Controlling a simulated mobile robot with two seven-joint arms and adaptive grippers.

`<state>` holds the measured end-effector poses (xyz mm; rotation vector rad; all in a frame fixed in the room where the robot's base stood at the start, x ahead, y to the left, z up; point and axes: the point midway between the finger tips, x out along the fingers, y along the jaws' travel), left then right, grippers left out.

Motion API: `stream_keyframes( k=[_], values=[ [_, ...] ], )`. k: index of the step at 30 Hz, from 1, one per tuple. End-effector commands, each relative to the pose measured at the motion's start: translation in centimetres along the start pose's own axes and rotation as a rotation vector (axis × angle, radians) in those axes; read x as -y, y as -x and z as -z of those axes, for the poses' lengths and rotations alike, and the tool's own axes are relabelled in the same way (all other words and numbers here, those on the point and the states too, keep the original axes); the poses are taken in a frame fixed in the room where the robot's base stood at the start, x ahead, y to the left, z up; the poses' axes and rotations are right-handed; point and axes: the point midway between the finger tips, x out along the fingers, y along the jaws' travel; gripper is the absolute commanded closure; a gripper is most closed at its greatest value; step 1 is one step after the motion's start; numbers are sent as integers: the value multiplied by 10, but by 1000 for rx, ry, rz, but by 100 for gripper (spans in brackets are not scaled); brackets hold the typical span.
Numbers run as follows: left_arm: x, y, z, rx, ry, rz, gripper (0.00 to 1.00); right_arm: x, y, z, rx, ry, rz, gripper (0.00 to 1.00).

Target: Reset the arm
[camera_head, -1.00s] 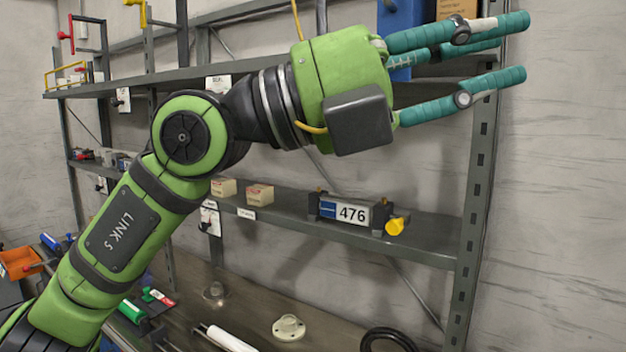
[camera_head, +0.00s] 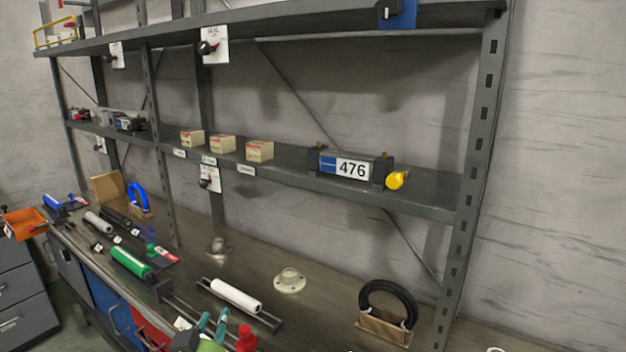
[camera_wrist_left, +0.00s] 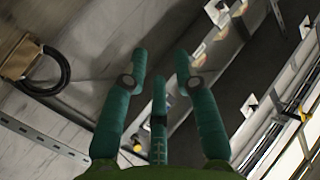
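My left gripper (camera_head: 213,324) shows only as teal fingertips with a bit of green at the bottom edge of the head view, in front of the workbench. The rest of the arm is out of that picture. In the left wrist view its three teal fingers (camera_wrist_left: 160,68) are spread apart, with nothing held between them. My right gripper is in neither view.
A workbench (camera_head: 330,318) carries a white roller (camera_head: 236,295), a green roller (camera_head: 131,262), a pale flange (camera_head: 289,281) and a black ring in a holder (camera_head: 388,303). Above it, a grey shelf (camera_head: 425,201) holds small boxes and a unit marked 476 (camera_head: 350,167).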

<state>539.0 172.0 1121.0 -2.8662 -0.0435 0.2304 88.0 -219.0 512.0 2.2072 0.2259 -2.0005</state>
Motion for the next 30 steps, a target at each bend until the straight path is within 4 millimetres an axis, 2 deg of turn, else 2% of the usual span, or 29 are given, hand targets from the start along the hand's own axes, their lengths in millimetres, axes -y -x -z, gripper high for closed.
stream_keyframes(
  k=[1,3,6,9,15,21,26,30],
  values=[
    [-4,13,-40,115,16,-21,71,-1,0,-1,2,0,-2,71],
    [-9,34,-88,270,31,-53,71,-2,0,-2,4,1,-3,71],
    [-17,72,-148,474,47,-102,71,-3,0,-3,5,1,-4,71],
    [-23,108,-190,635,55,-147,71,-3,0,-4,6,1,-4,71],
    [-32,174,-244,877,64,-224,71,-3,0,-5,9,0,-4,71],
    [-38,237,-277,1074,68,-299,71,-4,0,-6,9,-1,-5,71],
    [-51,222,-314,1092,64,-305,71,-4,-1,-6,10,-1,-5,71],
    [-62,213,-351,1110,61,-309,71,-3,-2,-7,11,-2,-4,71]
  ],
)
